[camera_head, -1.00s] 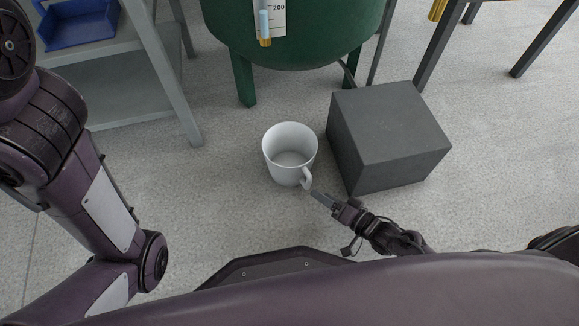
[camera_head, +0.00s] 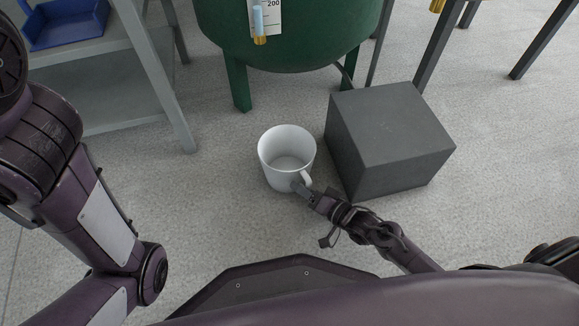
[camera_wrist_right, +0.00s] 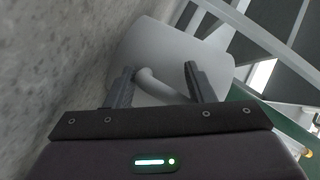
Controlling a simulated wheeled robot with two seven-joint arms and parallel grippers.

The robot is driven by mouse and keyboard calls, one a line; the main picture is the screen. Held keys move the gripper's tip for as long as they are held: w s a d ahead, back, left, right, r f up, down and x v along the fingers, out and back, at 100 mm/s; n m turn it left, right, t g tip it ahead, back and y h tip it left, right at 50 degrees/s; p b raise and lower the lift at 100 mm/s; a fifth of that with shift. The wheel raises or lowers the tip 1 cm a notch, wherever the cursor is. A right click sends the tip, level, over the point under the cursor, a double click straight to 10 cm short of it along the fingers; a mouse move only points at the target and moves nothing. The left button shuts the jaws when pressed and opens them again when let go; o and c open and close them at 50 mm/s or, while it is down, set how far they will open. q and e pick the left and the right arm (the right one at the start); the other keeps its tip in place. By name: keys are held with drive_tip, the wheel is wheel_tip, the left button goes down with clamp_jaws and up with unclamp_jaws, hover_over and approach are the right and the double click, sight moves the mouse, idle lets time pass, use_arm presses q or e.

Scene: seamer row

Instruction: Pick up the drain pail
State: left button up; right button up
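The drain pail is a white, mug-shaped vessel (camera_head: 287,152) standing upright on the floor, with its handle (camera_head: 306,180) toward my right arm. It looks empty from above. My right gripper (camera_head: 301,187) is at the handle. In the right wrist view the pail (camera_wrist_right: 172,48) lies beyond the fingertips, and the handle (camera_wrist_right: 150,80) runs between the two separated fingers of the right gripper (camera_wrist_right: 158,72). The fingers are open, one on each side of the handle. My left arm is at the left of the head view, but its gripper is out of frame.
A dark grey block (camera_head: 386,138) stands on the floor close to the right of the pail. A green tank (camera_head: 290,45) on legs is behind it. A grey shelf (camera_head: 105,95) with a blue bin (camera_head: 66,24) is at the left. Floor left of the pail is clear.

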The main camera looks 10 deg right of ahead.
clamp_jaws()
idle(0.3)
